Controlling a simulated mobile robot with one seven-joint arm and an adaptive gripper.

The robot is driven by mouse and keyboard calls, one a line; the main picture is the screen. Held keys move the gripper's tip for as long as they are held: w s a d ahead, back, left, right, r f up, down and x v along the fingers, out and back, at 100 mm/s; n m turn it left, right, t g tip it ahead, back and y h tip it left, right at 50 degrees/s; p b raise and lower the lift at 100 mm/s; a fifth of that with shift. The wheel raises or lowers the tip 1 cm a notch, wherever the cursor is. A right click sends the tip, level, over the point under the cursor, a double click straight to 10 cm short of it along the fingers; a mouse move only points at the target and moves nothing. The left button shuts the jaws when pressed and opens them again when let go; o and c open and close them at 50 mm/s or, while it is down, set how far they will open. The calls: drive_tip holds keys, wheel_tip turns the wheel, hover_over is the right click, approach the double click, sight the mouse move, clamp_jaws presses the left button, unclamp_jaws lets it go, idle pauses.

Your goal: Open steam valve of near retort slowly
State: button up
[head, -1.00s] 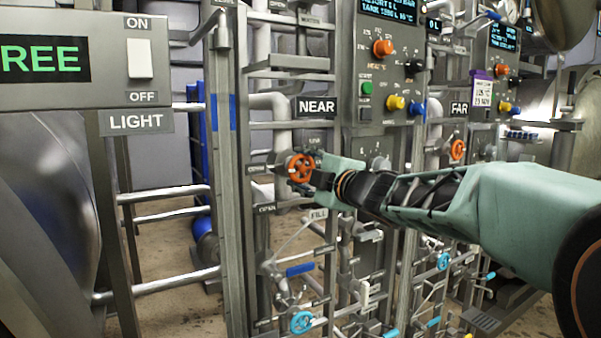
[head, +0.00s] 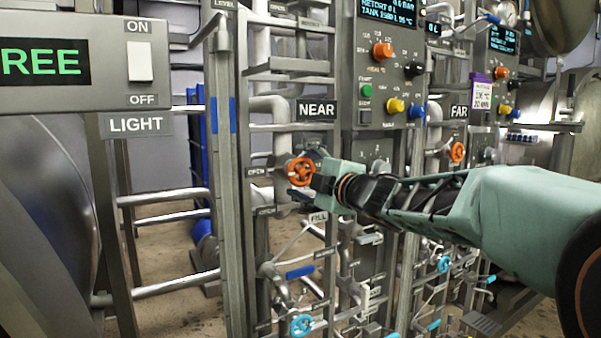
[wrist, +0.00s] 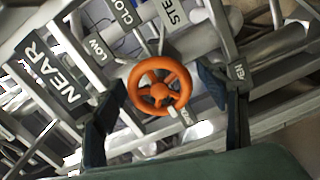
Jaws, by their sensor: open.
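The near retort's steam valve is an orange handwheel (head: 302,171) on the pipe frame, just below the NEAR sign (head: 317,109). In the wrist view the orange wheel (wrist: 159,86) sits between my fingers, with a partly cut-off label starting "STE" above it. My gripper (wrist: 168,97) is open, one finger on each side of the wheel. Clear space shows between the wheel and both fingers. In the head view my gripper (head: 304,182) is at the wheel's right side and lower edge, and its fingers are partly hard to make out.
Another orange wheel (head: 457,152) is by the FAR sign (head: 459,111). A control panel (head: 385,85) with coloured knobs stands right of the near wheel. Blue wheels (head: 302,324) and blue-handled levers (head: 300,271) sit lower on the frame. Pipes and rails crowd around the wheel.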

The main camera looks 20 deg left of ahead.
sight(304, 172)
drive_tip(key=v, duration=0.7)
drive_tip(key=shift+s+d, duration=0.1)
